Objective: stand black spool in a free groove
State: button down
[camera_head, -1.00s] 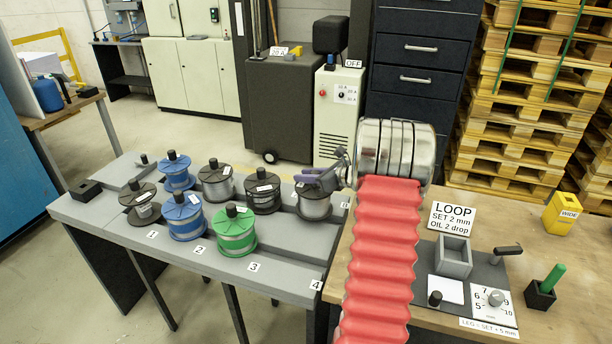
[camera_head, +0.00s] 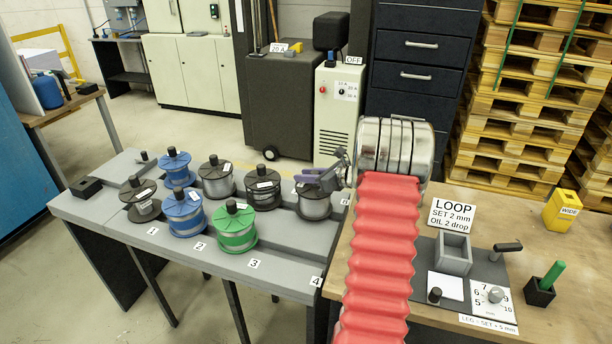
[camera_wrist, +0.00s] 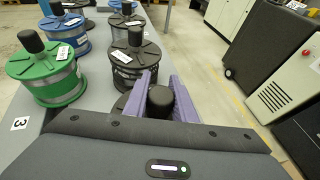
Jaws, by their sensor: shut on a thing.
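My gripper (camera_head: 318,176) has purple fingers, which are shut on the black knob of a black-flanged spool with grey winding (camera_head: 315,204). This spool is upright at the right end of the grey rack (camera_head: 285,262); I cannot tell if it is touching the rack. In the wrist view the knob (camera_wrist: 160,103) sits between the fingers, and my gripper body hides most of the spool. Other black-flanged spools stand to the left: one beside it (camera_head: 263,192), one further left (camera_head: 217,180) and one at the far left (camera_head: 140,200).
A green spool (camera_head: 236,232) and two blue spools (camera_head: 184,215) (camera_head: 178,170) stand in the rack. Labels 1 to 4 run along its front edge. A wooden table (camera_head: 560,300) with a small fixture (camera_head: 453,254) is at right. A grey cabinet (camera_head: 340,105) stands behind.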

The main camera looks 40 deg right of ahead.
jog(key=shift+f, duration=0.4)
dwell(0.5)
jog(key=c, duration=1.4)
grip_release()
jog(key=shift+f, duration=0.15)
jog(key=shift+s+f, duration=0.1)
jog(key=shift+f, duration=0.15)
jog(key=shift+s+d+r, duration=0.15)
jog(key=shift+s+r, duration=0.15)
jog(key=shift+s, duration=0.15)
jog(key=v, duration=1.2)
jog(key=shift+s+r, duration=0.15)
jog(key=shift+s, duration=0.2)
